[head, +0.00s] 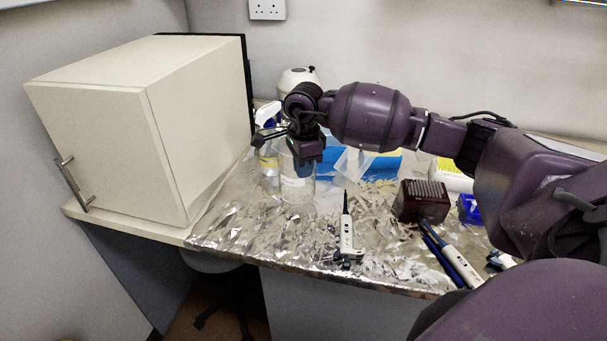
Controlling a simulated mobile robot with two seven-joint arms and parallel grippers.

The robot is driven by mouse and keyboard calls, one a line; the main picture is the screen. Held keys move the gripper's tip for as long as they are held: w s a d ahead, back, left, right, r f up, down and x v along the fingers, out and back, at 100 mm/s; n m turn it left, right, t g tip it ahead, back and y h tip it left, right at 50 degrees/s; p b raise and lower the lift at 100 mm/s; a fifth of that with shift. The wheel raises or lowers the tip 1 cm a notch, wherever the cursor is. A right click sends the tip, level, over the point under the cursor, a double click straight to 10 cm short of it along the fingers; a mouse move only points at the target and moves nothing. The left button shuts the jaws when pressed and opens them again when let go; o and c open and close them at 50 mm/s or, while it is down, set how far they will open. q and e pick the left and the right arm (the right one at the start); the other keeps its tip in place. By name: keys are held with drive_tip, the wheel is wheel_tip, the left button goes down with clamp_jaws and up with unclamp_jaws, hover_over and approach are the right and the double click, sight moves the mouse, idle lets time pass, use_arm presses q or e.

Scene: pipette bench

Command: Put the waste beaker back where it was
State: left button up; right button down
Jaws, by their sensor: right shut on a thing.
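The waste beaker (297,184) is a clear glass vessel with a pale label, upright over the back left of the foil-covered bench in the head view. My right gripper (307,155) reaches in from the right and is shut on the beaker at its upper rim. The gripper and wrist hide part of the beaker's top. I cannot tell whether its base touches the foil. My left gripper is not in view.
A spray bottle (267,160) stands close to the beaker's left. A white cabinet (135,130) fills the left. A pipette (346,240) lies in front, and a dark red block (421,202) sits right. The foil (260,225) at front left is clear.

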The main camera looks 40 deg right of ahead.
wheel_tip(320, 180, down, 2)
drive_tip(key=shift+f, duration=0.25)
drive_tip(key=c, duration=1.7)
unclamp_jaws()
drive_tip(key=shift+f, duration=0.1)
drive_tip(key=o, duration=0.5)
drive_tip(key=shift+c, duration=0.2)
drive_tip(key=shift+r, duration=0.2)
drive_tip(key=shift+r, duration=0.3)
drive_tip(key=r, duration=1.1)
drive_tip(key=shift+s+r+b, duration=0.2)
drive_tip(key=shift+r+b, duration=0.05)
drive_tip(key=shift+b, duration=0.1)
